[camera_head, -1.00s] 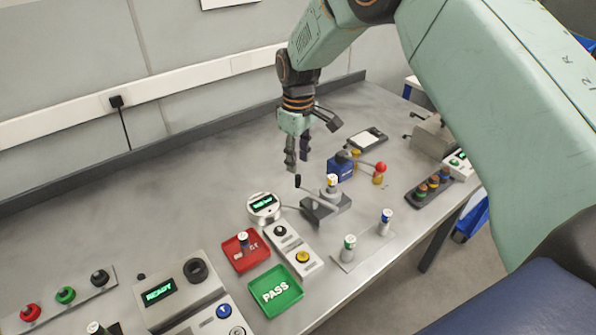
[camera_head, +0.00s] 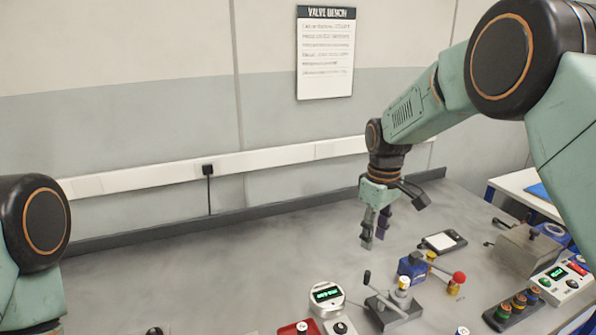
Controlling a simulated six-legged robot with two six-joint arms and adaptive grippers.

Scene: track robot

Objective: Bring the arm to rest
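My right arm reaches in from the upper right, with its gripper (camera_head: 374,238) hanging downward above the back part of the grey bench (camera_head: 180,285). Its two fingers are a little apart, with nothing between them. The gripper is clear of the phone-like device (camera_head: 443,241) and the blue block (camera_head: 411,267), which lie to its right and nearer the front. Part of my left arm (camera_head: 38,235) shows at the left edge; its gripper is out of view.
A lever fixture (camera_head: 393,312), a round display (camera_head: 326,296) and a red tray (camera_head: 300,328) stand at the front. A red-knobbed lever (camera_head: 459,277), a dark rack (camera_head: 514,309) and a control box (camera_head: 562,280) are at right. The left bench surface is mostly clear.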

